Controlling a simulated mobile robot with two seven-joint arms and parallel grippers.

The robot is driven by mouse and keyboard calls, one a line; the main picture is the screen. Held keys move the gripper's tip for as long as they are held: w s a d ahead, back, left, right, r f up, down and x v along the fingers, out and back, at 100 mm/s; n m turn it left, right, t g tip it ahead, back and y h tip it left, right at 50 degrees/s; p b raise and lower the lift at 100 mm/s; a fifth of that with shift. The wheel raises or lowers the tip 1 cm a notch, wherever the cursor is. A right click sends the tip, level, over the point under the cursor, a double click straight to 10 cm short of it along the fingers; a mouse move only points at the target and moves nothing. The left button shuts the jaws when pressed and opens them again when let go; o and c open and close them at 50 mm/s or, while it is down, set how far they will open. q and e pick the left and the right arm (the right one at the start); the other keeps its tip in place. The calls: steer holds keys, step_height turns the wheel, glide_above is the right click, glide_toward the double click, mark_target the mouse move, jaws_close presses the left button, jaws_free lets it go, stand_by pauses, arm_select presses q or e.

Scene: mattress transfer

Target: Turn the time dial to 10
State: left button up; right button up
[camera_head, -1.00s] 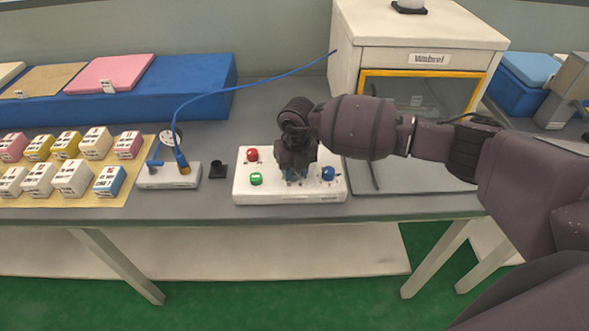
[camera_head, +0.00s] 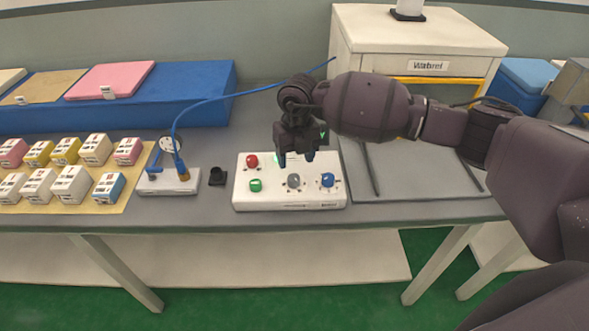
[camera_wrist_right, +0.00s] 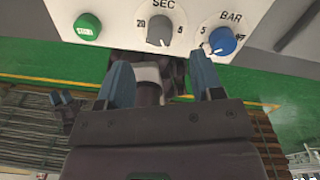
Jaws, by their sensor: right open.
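The white control box (camera_head: 245,202) on the bench carries a red button (camera_head: 251,160), a green button (camera_head: 256,185), a grey dial (camera_head: 293,181) and a blue dial (camera_head: 327,180). In the right wrist view the grey time dial (camera_wrist_right: 160,30) sits under the label SEC, with 20 printed at its left; I cannot read its exact setting. My right gripper (camera_head: 296,157) is open and empty, above and behind the grey dial, apart from it. Its two blue fingers (camera_wrist_right: 162,84) show in the right wrist view. A small dark shape with blue tips, possibly my left gripper (camera_wrist_right: 61,99), shows there too.
Left of the box are a small black holder (camera_head: 217,177) and a white block with a blue cable (camera_head: 168,184). Several small boxes stand on a yellow mat (camera_head: 120,205). A white cabinet (camera_head: 400,35) with a yellow-framed front stands behind at the right.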

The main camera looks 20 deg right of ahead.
mark_target(295, 177)
steer(key=shift+d+r, duration=0.1)
steer(key=shift+r, duration=1.85)
